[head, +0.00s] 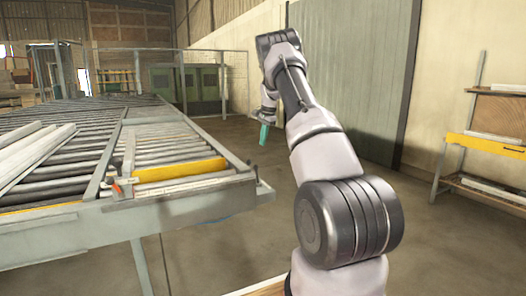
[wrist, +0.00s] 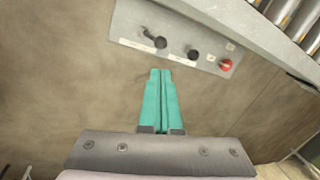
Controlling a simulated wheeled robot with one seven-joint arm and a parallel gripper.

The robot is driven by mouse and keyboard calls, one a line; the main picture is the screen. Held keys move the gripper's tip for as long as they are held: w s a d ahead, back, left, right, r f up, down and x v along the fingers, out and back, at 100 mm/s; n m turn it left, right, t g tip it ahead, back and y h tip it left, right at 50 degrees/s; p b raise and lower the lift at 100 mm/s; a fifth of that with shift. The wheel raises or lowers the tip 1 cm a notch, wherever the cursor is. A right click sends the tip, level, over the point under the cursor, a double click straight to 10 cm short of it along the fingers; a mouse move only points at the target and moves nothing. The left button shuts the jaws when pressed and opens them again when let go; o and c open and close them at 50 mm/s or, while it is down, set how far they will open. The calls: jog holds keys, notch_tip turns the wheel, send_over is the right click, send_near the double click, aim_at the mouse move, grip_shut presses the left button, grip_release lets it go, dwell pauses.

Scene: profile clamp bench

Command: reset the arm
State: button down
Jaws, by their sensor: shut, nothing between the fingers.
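My gripper (head: 264,134) shows in the head view at the end of my raised, bent arm, above the concrete floor and to the right of the roller bench. Its teal fingers also show in the wrist view (wrist: 161,72), pressed together along their length with nothing between them. In the wrist view the fingers point toward a grey control panel (wrist: 125,28) with two dark knobs (wrist: 193,52) and a red button (wrist: 226,65). The fingertips appear just below the panel's lower edge in the picture; I cannot tell whether they touch anything.
The roller bench (head: 210,202) fills the left, with a yellow bar (head: 180,170) and pale profiles (head: 35,150) on it. A rack with a yellow beam (head: 485,143) stands at the right wall. Green cabinets (head: 208,88) stand at the back. The floor between is clear.

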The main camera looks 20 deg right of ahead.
jog(key=shift+w+r, duration=0.1)
jog(key=shift+r, duration=0.4)
jog(key=s+a+r+n+t+y, duration=0.1)
jog(key=s+a+r+n, duration=0.1)
jog(key=s+a+r, duration=0.7)
jog(key=s+a+r+n+t, duration=0.2)
jog(key=s+a+r, duration=0.3)
jog(key=s+r, duration=0.75)
jog(key=s+a+f+n+t, duration=0.1)
jog(key=s+a+n, duration=0.2)
jog(key=s, duration=1)
jog(key=s+a+f+n, duration=0.1)
jog(key=s+a+n, duration=0.2)
jog(key=s, duration=1)
jog(key=a, duration=0.3)
jog(key=shift+s+a+f+t, duration=0.15)
jog(key=shift+s+a+t, duration=0.1)
jog(key=shift+t, duration=0.15)
